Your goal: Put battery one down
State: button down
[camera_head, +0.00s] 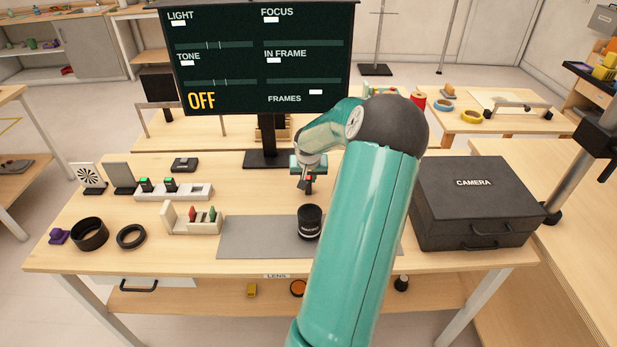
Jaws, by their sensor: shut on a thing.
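My gripper (307,184) hangs over the back-middle of the wooden table, in front of the screen's stand. It is shut on a small dark thing with a red spot, which I take to be battery one; the fingers hide most of it. The held thing is above and behind a black lens (310,223) that stands upright on a grey mat (258,237). I cannot tell how high the held thing is above the table. A white holder (188,193) to the left has green-topped dark blocks in its left part, and empty slots at its right.
A small tray (192,219) holds a red and a green piece. Black rings (89,234) lie at the left. A black camera case (475,203) fills the right end. A dark screen (260,58) stands behind. The table's back left is partly free.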

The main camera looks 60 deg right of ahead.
jog(key=shift+f, duration=0.1)
jog(key=c, duration=1.3)
grip_release()
jog(key=shift+r, duration=0.3)
jog(key=v, duration=1.1)
jog(key=shift+a+r, duration=0.25)
